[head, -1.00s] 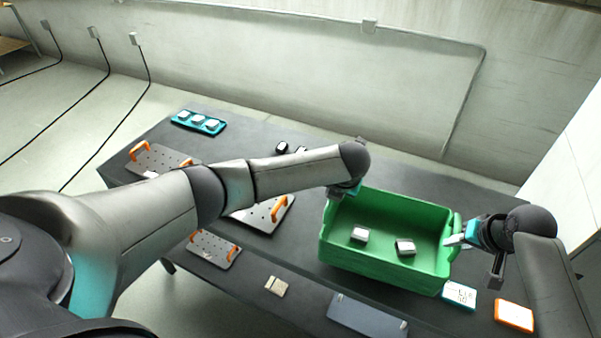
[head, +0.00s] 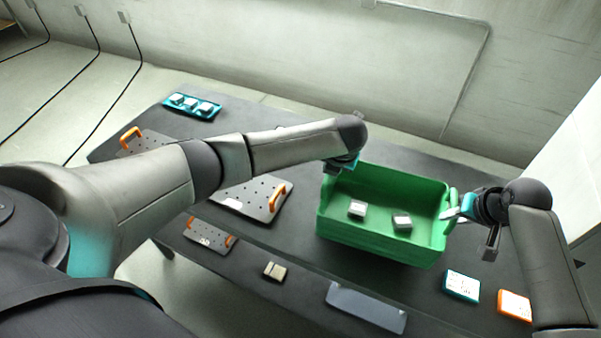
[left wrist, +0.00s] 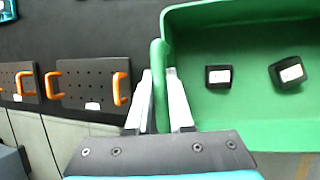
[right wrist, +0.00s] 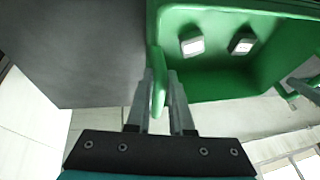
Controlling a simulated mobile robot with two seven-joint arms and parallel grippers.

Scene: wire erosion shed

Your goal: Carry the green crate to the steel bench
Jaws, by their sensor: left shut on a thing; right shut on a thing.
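The green crate (head: 375,245) is held level between my two grippers over a dark-topped table (head: 270,243). It has two small black-and-white blocks (head: 357,208) (head: 402,222) inside. My left gripper (left wrist: 163,88) is shut on the crate's left handle, which shows between its fingers in the left wrist view; its fingertips are mostly hidden in the head view. My right gripper (head: 452,212) is shut on the right handle, also seen in the right wrist view (right wrist: 160,85). The crate looks slightly raised, but its underside is hidden. I cannot identify a separate steel bench.
Perforated plates with orange handles (head: 262,195) lie left of the crate. A teal tray of white blocks (head: 193,106) sits at the far left. A teal card (head: 461,286), an orange card (head: 514,305) and a grey-blue plate (head: 366,307) lie along the front. A wall stands behind.

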